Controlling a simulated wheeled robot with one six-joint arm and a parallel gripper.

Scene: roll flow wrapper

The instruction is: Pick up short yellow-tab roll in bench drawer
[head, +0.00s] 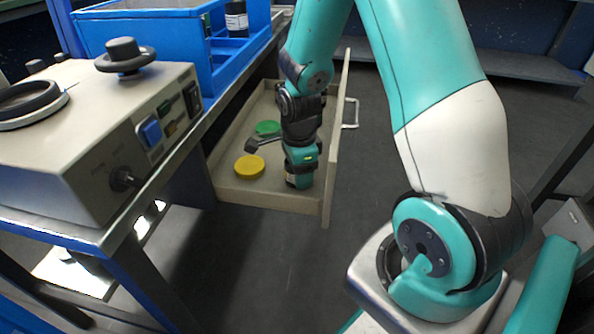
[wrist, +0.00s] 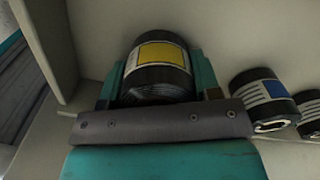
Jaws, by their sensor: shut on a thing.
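The short yellow-tab roll (wrist: 157,72) is a dark roll with a yellow and white label. In the wrist view it sits between the two teal fingers of my gripper (wrist: 160,78), which is shut on it. In the head view my gripper (head: 298,180) points down inside the open bench drawer (head: 240,194), near its front panel. A bit of the roll shows at the fingertips there; most of it is hidden by the gripper. I cannot tell whether the roll still touches the drawer floor.
A dark roll with a blue tab (wrist: 265,97) lies right of my gripper, with another roll (wrist: 311,112) beyond it. A yellow disc (head: 249,167) and a green disc (head: 267,128) lie in the drawer. The bench with a beige machine (head: 75,140) and blue tray (head: 150,35) stands left.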

